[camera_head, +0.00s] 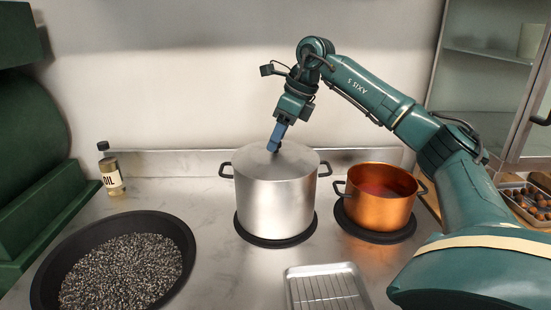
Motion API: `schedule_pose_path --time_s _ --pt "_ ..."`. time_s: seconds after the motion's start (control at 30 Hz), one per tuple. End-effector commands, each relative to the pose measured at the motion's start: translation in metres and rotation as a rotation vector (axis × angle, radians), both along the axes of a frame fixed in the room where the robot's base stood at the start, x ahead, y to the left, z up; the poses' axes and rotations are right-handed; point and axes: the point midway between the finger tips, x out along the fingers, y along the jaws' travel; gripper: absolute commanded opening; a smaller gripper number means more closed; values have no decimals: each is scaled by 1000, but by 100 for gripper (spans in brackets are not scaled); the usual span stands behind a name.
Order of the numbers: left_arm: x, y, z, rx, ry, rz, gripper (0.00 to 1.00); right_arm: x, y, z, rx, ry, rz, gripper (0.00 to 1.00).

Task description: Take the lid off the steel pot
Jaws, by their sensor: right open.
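The steel pot (277,208) stands on a round black base near the middle of the counter. Its flat steel lid (297,159) sits on top, and side handles stick out left and right. My right gripper (274,146) comes down over the middle of the lid. Its blue fingers are open, with their tips at a dark knob on the lid. The fingers partly hide the knob, and I cannot tell whether they touch it. My left gripper is not in view.
A copper pot (379,208) stands close on the right on its own black base. A wire-racked metal tray (327,290) lies in front. A black pan (178,226) of dark grains is at the left, with an oil bottle (111,173) behind. A glass-doored cabinet (486,57) is at the right.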

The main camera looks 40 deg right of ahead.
Motion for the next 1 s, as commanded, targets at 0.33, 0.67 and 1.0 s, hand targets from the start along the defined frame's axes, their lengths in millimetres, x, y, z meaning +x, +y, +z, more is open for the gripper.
schedule_pose_path --time_s 0.33,0.67,1.0 --pt "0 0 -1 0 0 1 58 1 1 -3 0 -1 0 45" --pt "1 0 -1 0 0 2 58 1 1 -3 0 -1 0 18" --pt "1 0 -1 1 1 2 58 1 1 -3 0 -1 0 0"
